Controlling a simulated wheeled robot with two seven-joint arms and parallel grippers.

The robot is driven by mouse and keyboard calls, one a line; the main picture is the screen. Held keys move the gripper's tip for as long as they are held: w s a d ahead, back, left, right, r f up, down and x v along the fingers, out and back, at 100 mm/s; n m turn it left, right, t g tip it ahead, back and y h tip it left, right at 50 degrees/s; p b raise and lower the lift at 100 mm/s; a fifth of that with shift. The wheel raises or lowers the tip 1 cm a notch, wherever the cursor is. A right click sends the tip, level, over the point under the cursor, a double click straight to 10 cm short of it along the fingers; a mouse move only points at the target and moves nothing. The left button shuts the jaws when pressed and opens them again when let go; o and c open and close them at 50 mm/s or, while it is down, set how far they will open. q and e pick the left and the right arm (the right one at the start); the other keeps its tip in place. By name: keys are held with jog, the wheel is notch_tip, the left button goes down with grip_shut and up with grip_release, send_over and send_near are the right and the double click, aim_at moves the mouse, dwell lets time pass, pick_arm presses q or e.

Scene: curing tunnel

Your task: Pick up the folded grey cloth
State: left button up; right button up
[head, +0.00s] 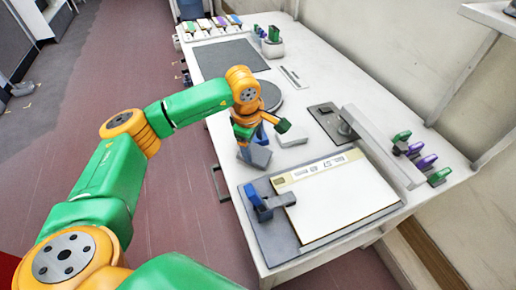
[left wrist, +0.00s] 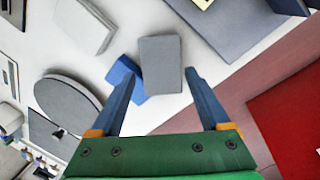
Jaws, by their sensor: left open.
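The folded grey cloth (head: 258,157) lies on the white bench, near its front edge, as a small grey block. In the left wrist view the cloth (left wrist: 161,63) shows between and beyond my fingertips. My left gripper (head: 243,146) is above the bench beside the cloth, pointing down, and hides part of it in the head view. In the left wrist view my left gripper (left wrist: 163,74) is open, with nothing held between its fingers. My right gripper is not in view.
A blue object (left wrist: 124,76) is close beside the cloth. A pale block (head: 292,135) and a grey disc (left wrist: 68,101) lie nearby. A grey board with a pale sheet (head: 338,198) and blue clamp (head: 258,200) is to the right. A raised bar (head: 382,148) stands behind.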

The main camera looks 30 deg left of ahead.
aim_at(255, 153)
pick_arm(q)
notch_tip(255, 153, down, 4)
jog(key=shift+w+a+r+p, duration=0.1)
jog(key=shift+a+r+p, duration=0.05)
jog(key=shift+p, duration=0.35)
jog(key=shift+w+f, duration=0.25)
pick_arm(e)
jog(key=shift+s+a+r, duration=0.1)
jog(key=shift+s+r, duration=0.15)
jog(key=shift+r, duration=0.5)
pick_arm(q)
jog(key=shift+s, duration=0.15)
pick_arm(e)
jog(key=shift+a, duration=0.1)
pick_arm(q)
jog(key=shift+b, duration=0.3)
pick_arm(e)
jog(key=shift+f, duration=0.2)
